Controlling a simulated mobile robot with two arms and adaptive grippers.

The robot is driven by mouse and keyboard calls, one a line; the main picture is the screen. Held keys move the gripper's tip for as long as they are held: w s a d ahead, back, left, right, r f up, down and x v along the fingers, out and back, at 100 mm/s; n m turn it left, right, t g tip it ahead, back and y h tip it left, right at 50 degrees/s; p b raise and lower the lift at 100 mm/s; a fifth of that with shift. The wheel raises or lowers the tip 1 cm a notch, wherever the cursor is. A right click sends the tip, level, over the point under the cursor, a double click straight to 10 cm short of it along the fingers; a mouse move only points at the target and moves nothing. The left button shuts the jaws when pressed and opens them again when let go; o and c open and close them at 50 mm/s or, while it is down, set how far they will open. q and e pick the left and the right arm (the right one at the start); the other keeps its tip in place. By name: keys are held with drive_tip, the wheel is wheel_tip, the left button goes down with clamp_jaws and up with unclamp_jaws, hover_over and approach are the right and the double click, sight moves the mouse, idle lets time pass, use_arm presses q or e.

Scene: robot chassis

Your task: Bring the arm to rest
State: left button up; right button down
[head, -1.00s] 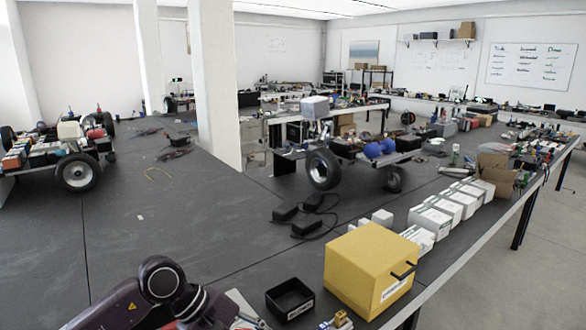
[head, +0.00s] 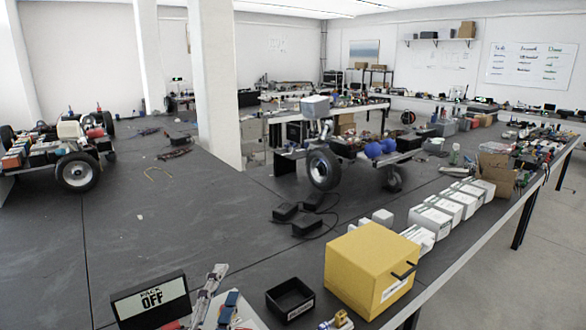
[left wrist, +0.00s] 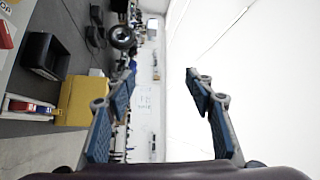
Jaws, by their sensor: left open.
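My left gripper (head: 226,282) shows at the bottom edge of the head view, left of the small black tray. Its two silver fingers with blue pads point away from me. In the left wrist view the left gripper (left wrist: 160,70) has its fingers wide apart, with nothing between them. The rest of the left arm is hardly in the head view. My right gripper is not in view.
White boxes (head: 448,208) line the right side. A wheeled chassis (head: 350,153) stands further back.

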use_arm(q)
drive_tip(key=s+a+f+n+g+y, duration=0.1)
drive_tip(key=s+a+f+n+g, duration=0.1)
drive_tip(key=f, duration=0.4)
drive_tip(key=s+a+f+n+g+y, duration=0.2)
drive_tip(key=s+a+f+n+g, duration=0.1)
drive_tip(key=s+f+n+g, duration=0.1)
drive_tip(key=s+a+f+n+g+y, duration=0.1)
drive_tip(key=s+f+n, duration=0.4)
drive_tip(key=f, duration=0.5)
drive_tip(key=shift+s+a+g, duration=0.5)
drive_tip(key=shift+a+g, duration=0.4)
drive_tip(key=s+f+n+g, duration=0.3)
drive_tip(key=s+f+g, duration=0.1)
drive_tip(key=s, duration=0.5)
drive_tip(key=s+f+n+g, duration=0.25)
drive_tip(key=s+f, duration=0.25)
drive_tip(key=s, duration=0.4)
wheel_tip(320, 180, down, 26)
drive_tip(key=s+g, duration=0.1)
drive_tip(key=g, duration=0.1)
drive_tip(key=s+a+f+m, duration=0.1)
drive_tip(key=s+a+f, duration=0.1)
drive_tip(key=s+f, duration=1.4)
drive_tip(key=shift+s+a+g+h, duration=0.15)
drive_tip(key=shift+s+g+h, duration=0.25)
drive_tip(key=shift+s, duration=0.3)
